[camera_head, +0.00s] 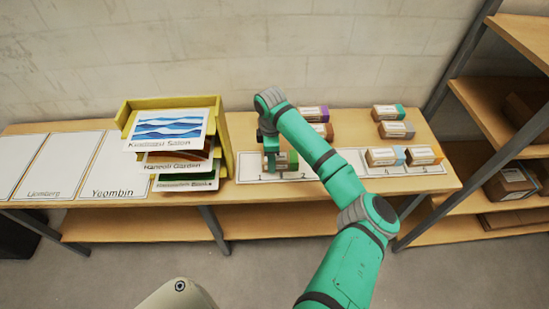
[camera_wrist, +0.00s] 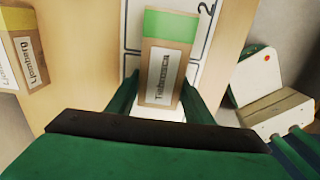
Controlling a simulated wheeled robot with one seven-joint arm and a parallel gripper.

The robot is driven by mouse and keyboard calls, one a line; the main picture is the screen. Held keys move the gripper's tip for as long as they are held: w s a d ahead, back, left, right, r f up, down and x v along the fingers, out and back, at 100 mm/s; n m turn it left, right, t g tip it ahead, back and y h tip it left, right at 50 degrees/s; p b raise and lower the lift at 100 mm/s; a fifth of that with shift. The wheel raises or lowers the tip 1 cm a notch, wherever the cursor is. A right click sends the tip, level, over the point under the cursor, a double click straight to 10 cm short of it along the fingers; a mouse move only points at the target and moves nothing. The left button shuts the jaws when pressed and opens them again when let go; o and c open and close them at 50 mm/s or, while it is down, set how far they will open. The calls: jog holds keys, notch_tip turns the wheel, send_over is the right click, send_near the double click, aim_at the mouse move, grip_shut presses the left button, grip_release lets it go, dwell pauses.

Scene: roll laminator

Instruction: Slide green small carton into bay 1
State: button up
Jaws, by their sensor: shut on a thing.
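The green small carton (camera_head: 287,161) is brown with a green end and a white label. It is at the left part of the white numbered bay strip (camera_head: 317,178), close to the marks 1 and 2. My gripper (camera_head: 270,160) points down and is shut on it. In the wrist view the carton (camera_wrist: 167,58) is between my two fingers (camera_wrist: 161,88), green end away from the palm. White strip and dark lines show beside it, with a 2 at its upper right. I cannot tell whether its underside touches the strip.
A yellow tray rack (camera_head: 228,145) with picture sheets stands just left of the strip. Two cartons (camera_head: 382,157) (camera_head: 424,155) sit at the strip's right end. Other cartons (camera_head: 388,111) (camera_head: 396,130) (camera_head: 313,113) lie behind it. A shelf unit (camera_head: 485,90) stands at the right.

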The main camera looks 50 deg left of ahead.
jog(key=shift+s+a, duration=1.1)
jog(key=shift+s, duration=0.15)
jog(key=shift+s+a, duration=0.5)
jog(key=shift+s, duration=0.2)
jog(key=shift+s+a, duration=0.45)
jog(key=shift+s, duration=0.2)
jog(key=o, duration=1.7)
jog(key=shift+w, duration=0.1)
jog(key=shift+w+d+r, duration=0.1)
jog(key=shift+r, duration=0.65)
jog(key=shift+s+a+r, duration=0.1)
jog(key=shift+s+r, duration=0.05)
jog(key=shift+r, duration=0.35)
jog(key=shift+s+a+r, duration=0.1)
jog(key=shift+r, duration=0.4)
jog(key=shift+w+d+r, duration=0.1)
jog(key=shift+d+r, duration=0.05)
jog(key=shift+r, duration=1.1)
